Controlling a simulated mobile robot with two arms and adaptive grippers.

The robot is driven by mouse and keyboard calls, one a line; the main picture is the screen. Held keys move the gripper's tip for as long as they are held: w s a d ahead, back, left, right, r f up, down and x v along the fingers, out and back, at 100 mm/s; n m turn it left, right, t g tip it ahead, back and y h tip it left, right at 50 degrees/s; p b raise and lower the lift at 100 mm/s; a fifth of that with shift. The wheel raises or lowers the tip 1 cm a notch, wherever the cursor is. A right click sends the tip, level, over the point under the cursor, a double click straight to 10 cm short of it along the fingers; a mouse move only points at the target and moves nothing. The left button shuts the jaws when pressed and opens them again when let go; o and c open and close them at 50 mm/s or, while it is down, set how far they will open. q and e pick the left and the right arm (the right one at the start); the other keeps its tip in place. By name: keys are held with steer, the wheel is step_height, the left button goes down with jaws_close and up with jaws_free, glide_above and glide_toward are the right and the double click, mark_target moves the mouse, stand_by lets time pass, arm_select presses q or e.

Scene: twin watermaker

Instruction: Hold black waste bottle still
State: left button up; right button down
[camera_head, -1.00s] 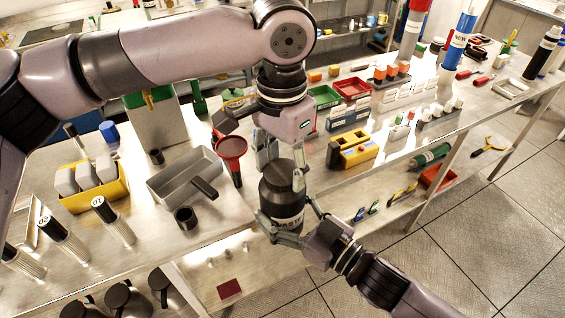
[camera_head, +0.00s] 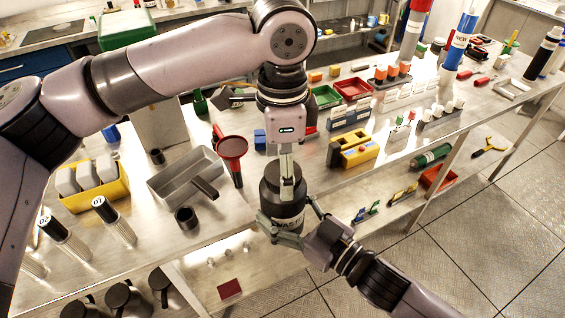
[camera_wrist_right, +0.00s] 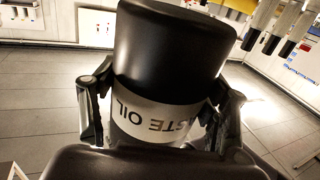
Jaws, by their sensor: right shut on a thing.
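The black waste bottle (camera_head: 274,205) stands upright at the bench's front edge, with a white label. It fills the right wrist view (camera_wrist_right: 170,50), where its "WASTE OIL" label appears upside down. My right gripper (camera_head: 291,228) is shut on the bottle's body, one finger on each side at label height; both fingers also show in the wrist view (camera_wrist_right: 160,112). My left gripper (camera_head: 287,185) points down over the bottle's top, in front of the cap. Its fingers are seen edge-on, one hiding the other, so their opening does not show. The cap is mostly hidden.
A red funnel (camera_head: 232,148) stands just left of the bottle. Beside it are a grey tray (camera_head: 165,190) and a dark cup (camera_head: 187,218). A yellow block holder (camera_head: 352,152) is to the right. Open floor (camera_head: 460,240) lies right of the bench.

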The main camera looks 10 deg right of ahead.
steer(key=shift+r, duration=0.15)
arm_select(q)
step_height(320, 180, up, 12)
stand_by(0.5)
stand_by(0.4)
